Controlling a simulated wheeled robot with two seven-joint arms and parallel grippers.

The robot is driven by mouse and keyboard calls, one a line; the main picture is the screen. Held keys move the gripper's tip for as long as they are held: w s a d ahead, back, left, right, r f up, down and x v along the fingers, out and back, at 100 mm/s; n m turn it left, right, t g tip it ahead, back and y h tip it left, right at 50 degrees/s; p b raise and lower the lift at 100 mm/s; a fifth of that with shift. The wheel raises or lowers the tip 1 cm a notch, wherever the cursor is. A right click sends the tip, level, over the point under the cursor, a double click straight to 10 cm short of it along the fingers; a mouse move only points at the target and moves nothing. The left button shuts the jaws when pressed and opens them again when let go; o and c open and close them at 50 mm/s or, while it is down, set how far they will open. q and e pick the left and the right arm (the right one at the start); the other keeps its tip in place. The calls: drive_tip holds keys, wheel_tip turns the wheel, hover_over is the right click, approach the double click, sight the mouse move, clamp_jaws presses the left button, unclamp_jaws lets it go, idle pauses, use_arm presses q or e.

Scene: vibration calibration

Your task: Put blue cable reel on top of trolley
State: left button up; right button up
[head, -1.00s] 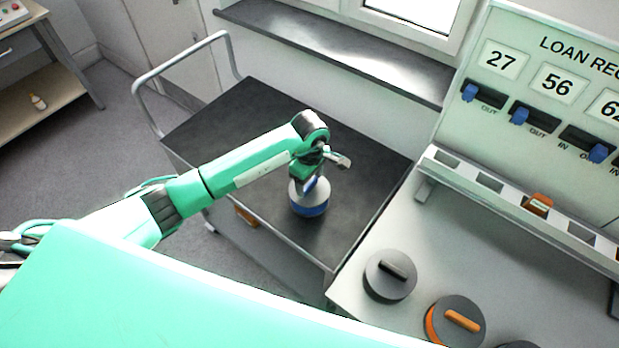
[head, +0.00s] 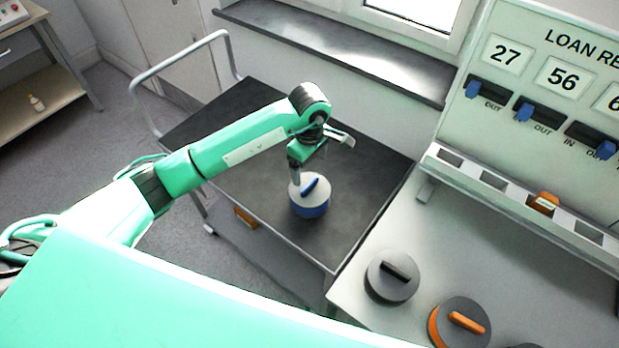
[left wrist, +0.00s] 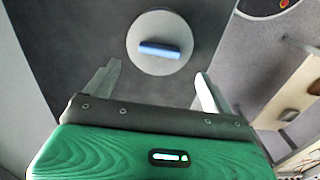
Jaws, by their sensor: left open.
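The blue cable reel (head: 310,197) stands on the dark top of the trolley (head: 262,120), near its front edge. It has a pale grey top disc, a blue handle and a blue lower rim. In the left wrist view the reel (left wrist: 160,62) lies beyond the fingertips, with its blue handle between their lines. My left gripper (head: 318,160) is above the reel, open and empty; in the left wrist view its two fingers (left wrist: 155,85) are spread wide, apart from the handle. My right gripper is not in view.
The trolley has a bent rail (head: 180,62) at left. Its top is clear around the reel.

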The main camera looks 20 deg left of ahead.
use_arm(q)
drive_tip(key=shift+r+b, duration=0.6)
drive_tip(key=shift+r, duration=2.2)
